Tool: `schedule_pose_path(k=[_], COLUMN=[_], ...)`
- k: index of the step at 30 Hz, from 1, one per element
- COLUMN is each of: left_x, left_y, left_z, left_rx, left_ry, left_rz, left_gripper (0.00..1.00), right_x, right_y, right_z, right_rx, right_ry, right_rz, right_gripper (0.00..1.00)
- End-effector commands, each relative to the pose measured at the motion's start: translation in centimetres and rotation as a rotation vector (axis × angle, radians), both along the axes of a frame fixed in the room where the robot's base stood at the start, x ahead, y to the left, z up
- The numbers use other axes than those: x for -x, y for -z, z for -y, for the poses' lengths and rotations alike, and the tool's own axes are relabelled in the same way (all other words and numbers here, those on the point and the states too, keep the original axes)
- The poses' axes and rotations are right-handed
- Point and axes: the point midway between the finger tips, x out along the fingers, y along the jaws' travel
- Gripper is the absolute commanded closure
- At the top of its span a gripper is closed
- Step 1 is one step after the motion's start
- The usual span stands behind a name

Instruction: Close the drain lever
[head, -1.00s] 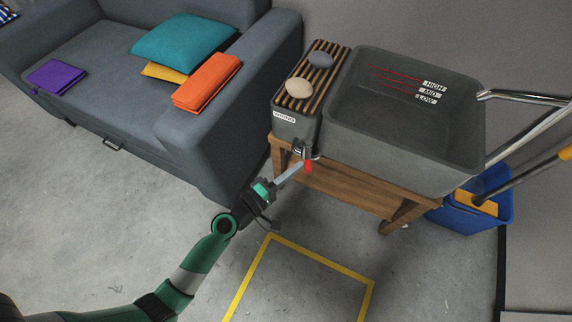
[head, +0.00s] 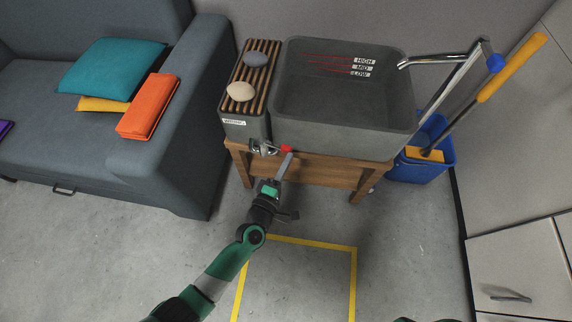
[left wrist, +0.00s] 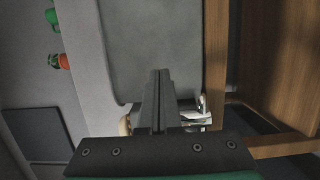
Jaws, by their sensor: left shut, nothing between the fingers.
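The drain valve (head: 264,148) is a small metal fitting low on the front of the grey basin unit. Its lever has a red end (head: 286,149), which points right, roughly level. My left gripper (head: 288,158) is shut and empty, its fingertips just below the red end; I cannot tell whether they touch it. In the left wrist view the shut fingers (left wrist: 160,78) point up the picture, with the shiny metal valve (left wrist: 196,118) partly hidden to their right. The red end cannot be made out there. My right gripper is not in view.
The grey basin (head: 345,125) with level marks stands on a wooden stand (head: 330,172). A slatted rack (head: 252,72) with two stones is at its left. A blue bucket (head: 432,170) is at right, a grey sofa (head: 180,170) at left. The floor in front is clear.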

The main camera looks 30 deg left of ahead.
Motion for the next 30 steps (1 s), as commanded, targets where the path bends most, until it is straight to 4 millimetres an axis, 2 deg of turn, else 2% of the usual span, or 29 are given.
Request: schedule_pose_path(k=[12,30], left_x=[-2.3,-2.7], left_y=[0.0,0.1], left_z=[0.6,0.6], left_rx=[0.0,0.001], left_ry=[0.001,0.002], left_rz=[0.001,-0.002], left_gripper=[1.0,1.0], right_x=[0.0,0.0], right_y=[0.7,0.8], right_z=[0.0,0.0], right_rx=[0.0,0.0], right_ry=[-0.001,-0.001], right_rz=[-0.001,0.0], right_gripper=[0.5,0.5])
